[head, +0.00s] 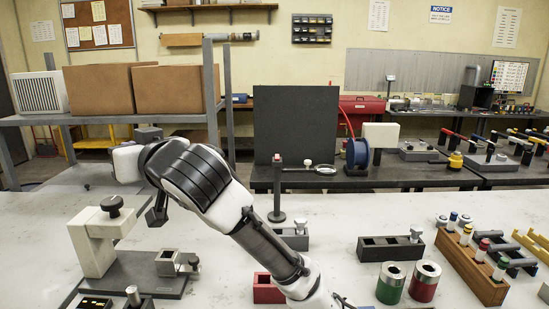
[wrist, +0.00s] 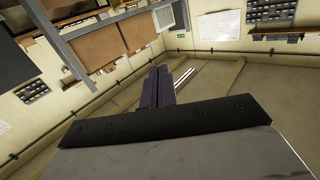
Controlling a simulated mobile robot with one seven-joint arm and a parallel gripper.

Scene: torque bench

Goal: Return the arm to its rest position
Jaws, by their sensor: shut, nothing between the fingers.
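My arm reaches up and to the left over the white bench (head: 350,215) in the head view, from the lower right to a bulky black and white joint. In the wrist view my gripper (wrist: 158,86) shows as dark fingers close together, with nothing between them. It is raised in the air and faces the room's wall and floor, not the bench top.
A grey-white clamp fixture (head: 95,240) stands at left, near the arm. Green (head: 391,284) and red (head: 424,282) cylinders, a dark block (head: 390,248) and a wooden rack (head: 470,265) stand at right. A shelf with cardboard boxes (head: 176,90) is behind. Bare bench lies at centre right.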

